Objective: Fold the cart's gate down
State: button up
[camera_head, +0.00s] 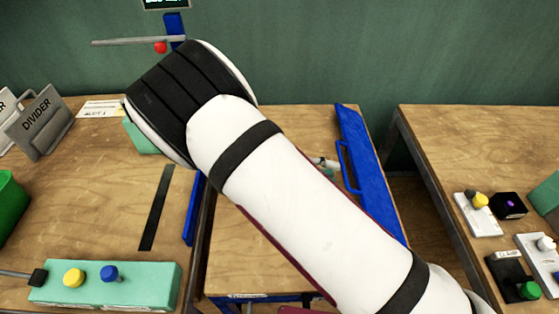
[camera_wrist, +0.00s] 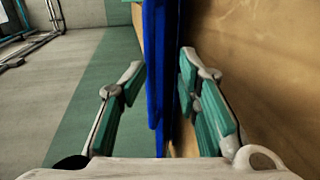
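In the wrist view, my gripper (camera_wrist: 163,66) is open, with one green-padded finger on each side of an upright blue panel (camera_wrist: 155,75). Gaps show between both fingers and the panel, so it is not clamped. In the head view my arm hides the gripper. The cart (camera_head: 255,255) has a wooden top with a blue rail and handle (camera_head: 362,165) along its right side. Another blue strip (camera_head: 192,212) shows at its left side. A blue upright piece (camera_head: 174,28) stands beyond my wrist. I cannot tell for sure which blue part is between my fingers.
A wooden table (camera_head: 130,215) at the left holds a green button box (camera_head: 105,285) and a grey divider (camera_head: 40,122). A table at the right (camera_head: 450,130) holds several small devices. In the wrist view, open floor (camera_wrist: 85,85) lies left of the panel.

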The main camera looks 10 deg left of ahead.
jog(key=r+b+v, duration=0.1)
jog(key=b+v, duration=0.2)
jog(key=v, duration=1.1)
jog(key=shift+a, duration=0.25)
dwell(0.8)
jog(key=shift+s+r, duration=0.1)
dwell(0.4)
jog(key=v, duration=0.7)
jog(key=shift+a, duration=0.25)
jog(key=shift+r, duration=0.1)
